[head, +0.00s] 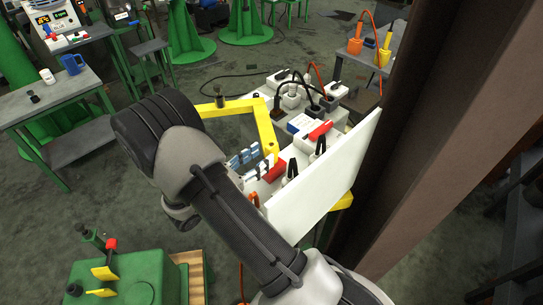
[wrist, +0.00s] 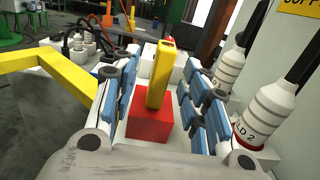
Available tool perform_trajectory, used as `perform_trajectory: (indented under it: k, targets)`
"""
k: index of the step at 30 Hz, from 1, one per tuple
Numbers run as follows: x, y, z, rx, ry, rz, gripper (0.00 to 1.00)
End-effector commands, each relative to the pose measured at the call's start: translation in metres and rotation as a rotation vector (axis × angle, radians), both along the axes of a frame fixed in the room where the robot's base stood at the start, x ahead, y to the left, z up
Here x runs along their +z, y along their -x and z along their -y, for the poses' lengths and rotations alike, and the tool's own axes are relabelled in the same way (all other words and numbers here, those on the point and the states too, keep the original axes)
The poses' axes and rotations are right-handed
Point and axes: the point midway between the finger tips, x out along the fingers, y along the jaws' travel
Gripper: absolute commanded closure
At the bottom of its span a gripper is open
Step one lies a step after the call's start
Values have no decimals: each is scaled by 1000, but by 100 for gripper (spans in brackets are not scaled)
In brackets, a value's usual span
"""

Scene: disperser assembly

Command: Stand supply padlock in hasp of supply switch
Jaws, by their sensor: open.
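My gripper (wrist: 162,72) is open, its blue-padded fingers on either side of a red block (wrist: 150,122) with an upright yellow bar (wrist: 160,75) on it. The block and bar look like the supply switch or the padlock; I cannot tell which, and no hasp or shackle shows clearly. Nothing is visibly held. In the head view my gripper (head: 251,164) is over the bench by a white panel, with a red part (head: 274,172) just right of its fingers.
White bushings with black cables (wrist: 230,68) stand close on the right, before a white panel (head: 325,180). A yellow frame (wrist: 45,62) runs along the left. Farther back are a red-topped white box (head: 320,131) and cabled parts (head: 290,90).

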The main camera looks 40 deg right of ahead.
Motion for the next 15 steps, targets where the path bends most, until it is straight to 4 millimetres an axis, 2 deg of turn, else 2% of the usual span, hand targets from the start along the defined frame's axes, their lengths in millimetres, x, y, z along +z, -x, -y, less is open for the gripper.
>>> perform_trajectory:
  k: [9,15]
  targets:
    - [-5,-2,44,-4,-1,0,58]
    - [-4,-4,50,0,-1,0,58]
